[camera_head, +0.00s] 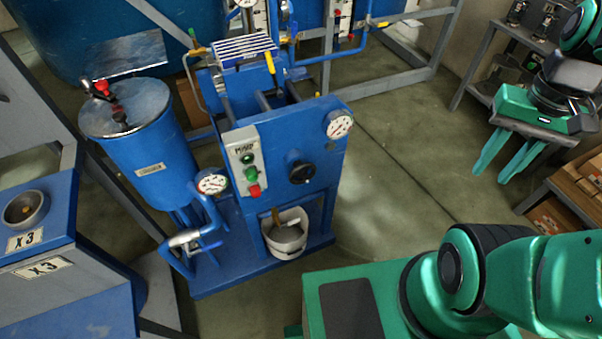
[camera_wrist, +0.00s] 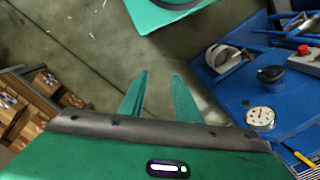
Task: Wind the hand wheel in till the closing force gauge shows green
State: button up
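The hand wheel, a black round knob (camera_head: 301,172), is on the front of the blue machine; it also shows in the wrist view (camera_wrist: 271,74). A white dial gauge (camera_head: 340,124) sits above and to the right of it, also visible in the wrist view (camera_wrist: 260,117). Its needle reading and any green band are too small to tell. A second dial gauge (camera_head: 212,182) is lower left; I cannot tell by label which shows closing force. My gripper (camera_head: 491,176) is at the far right, well away from the wheel, fingers apart and empty over the floor (camera_wrist: 160,75).
A switch box (camera_head: 245,160) with green and red buttons is left of the wheel. A white bucket (camera_head: 286,236) stands below it. A blue tank (camera_head: 150,150) is at the left. Shelves with boxes (camera_head: 575,190) are close to my gripper. Floor between gripper and machine is clear.

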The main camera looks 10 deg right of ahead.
jog(key=w+a+n, duration=0.2)
jog(key=w+n, duration=0.4)
jog(key=n, duration=2.1)
send_over(301, 183)
jog(key=f, duration=1.2)
jog(key=shift+w+d+f, duration=0.15)
jog(key=shift+w+f, duration=0.15)
jog(key=shift+a+f+n, duration=0.2)
jog(key=shift+f+n, duration=0.05)
jog(key=shift+n, duration=0.05)
jog(key=shift+f, duration=0.35)
notch_tip(301, 183, down, 10)
jog(key=shift+r, duration=0.15)
